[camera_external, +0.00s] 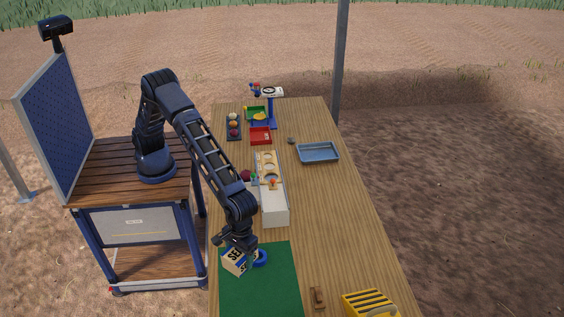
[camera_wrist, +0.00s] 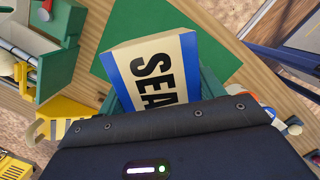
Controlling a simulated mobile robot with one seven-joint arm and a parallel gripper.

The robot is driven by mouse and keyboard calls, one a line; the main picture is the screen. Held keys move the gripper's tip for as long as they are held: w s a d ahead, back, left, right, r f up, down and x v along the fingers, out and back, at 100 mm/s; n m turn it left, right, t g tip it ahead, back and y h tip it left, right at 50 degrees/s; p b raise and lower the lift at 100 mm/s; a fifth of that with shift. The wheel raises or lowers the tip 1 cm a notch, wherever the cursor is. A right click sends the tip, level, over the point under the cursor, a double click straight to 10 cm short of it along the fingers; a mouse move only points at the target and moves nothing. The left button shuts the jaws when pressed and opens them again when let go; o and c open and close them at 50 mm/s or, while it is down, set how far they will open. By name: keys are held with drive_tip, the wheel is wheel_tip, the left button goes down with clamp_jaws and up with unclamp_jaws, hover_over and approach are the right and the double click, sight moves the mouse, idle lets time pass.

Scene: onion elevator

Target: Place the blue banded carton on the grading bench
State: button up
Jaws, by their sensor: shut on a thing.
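The blue banded carton (camera_external: 236,263), cream with blue bands and black lettering partly reading "SEA", is tilted at the near end of the long wooden bench (camera_external: 345,220). My gripper (camera_external: 236,246) points down and is shut on it. In the wrist view, the carton (camera_wrist: 152,62) sits between the teal fingers of my gripper (camera_wrist: 165,88), and its lower part is hidden by the dark gripper body. The carton is over the green mat (camera_external: 275,292); I cannot tell whether it touches the mat.
A blue ring-shaped thing (camera_external: 261,258) is just right of the carton. A long white tray (camera_external: 274,214) stands behind the mat. A yellow slatted crate (camera_external: 368,302) and a small brown item (camera_external: 318,297) are at the near right. A blue-grey tray (camera_external: 318,153) lies farther back.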

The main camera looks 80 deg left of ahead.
sight(242, 298)
drive_tip(key=shift+s+d+f, duration=0.1)
drive_tip(key=shift+s+d, duration=0.1)
drive_tip(key=shift+s, duration=0.2)
wheel_tip(242, 298, down, 20)
drive_tip(key=shift+r, duration=0.15)
idle(0.4)
drive_tip(key=o, duration=1.2)
wheel_tip(242, 298, up, 12)
drive_tip(key=w+a, duration=0.1)
drive_tip(key=shift+w+a, duration=0.15)
